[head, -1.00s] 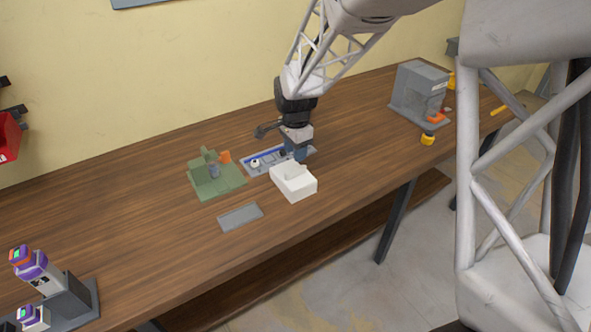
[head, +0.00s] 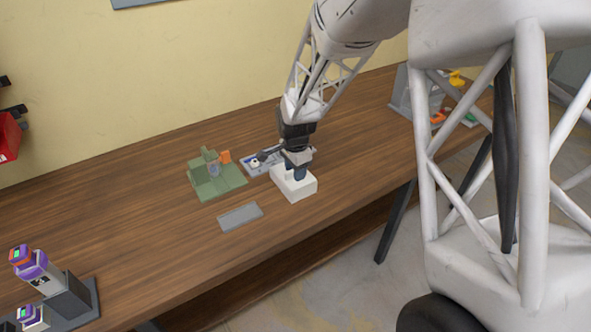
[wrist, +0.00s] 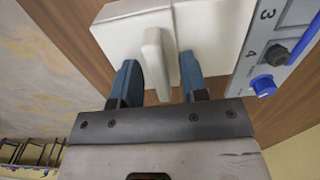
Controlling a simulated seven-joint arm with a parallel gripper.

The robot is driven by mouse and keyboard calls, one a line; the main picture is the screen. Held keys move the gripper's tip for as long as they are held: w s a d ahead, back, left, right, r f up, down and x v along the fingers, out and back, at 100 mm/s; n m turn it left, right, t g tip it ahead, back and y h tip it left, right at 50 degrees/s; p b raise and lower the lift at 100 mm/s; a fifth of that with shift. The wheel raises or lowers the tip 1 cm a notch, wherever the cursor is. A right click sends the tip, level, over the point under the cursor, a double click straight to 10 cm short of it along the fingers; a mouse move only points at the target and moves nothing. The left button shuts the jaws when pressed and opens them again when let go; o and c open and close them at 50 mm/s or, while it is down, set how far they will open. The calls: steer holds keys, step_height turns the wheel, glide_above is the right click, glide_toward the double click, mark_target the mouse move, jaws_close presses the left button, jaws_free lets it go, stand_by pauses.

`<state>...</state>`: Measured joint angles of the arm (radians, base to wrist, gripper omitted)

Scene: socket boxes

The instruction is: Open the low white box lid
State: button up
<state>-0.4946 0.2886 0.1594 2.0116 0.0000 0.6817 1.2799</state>
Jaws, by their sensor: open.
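The low white box (head: 296,186) sits on the wooden table, closed on top as far as I can see. In the wrist view the white box (wrist: 215,30) shows a raised white ridge (wrist: 154,62) on its lid. My gripper (head: 296,172) is right above the box, pointing down. In the wrist view the two blue fingers of my gripper (wrist: 163,80) are open, one on each side of the ridge. Whether a finger touches the ridge, I cannot tell. In the head view the gripper hides part of the lid.
A grey tray (wrist: 285,45) with numbered places and a blue knob lies right beside the box. A green stepped block (head: 215,177) stands to the left, and a flat grey plate (head: 240,217) lies in front. A grey device (head: 402,92) stands at the far right.

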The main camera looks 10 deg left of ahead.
steer(key=shift+c, duration=0.3)
jaws_close()
steer(key=w+a, duration=0.5)
stand_by(0.3)
steer(key=shift+o, duration=0.3)
jaws_free()
steer(key=shift+r, duration=0.15)
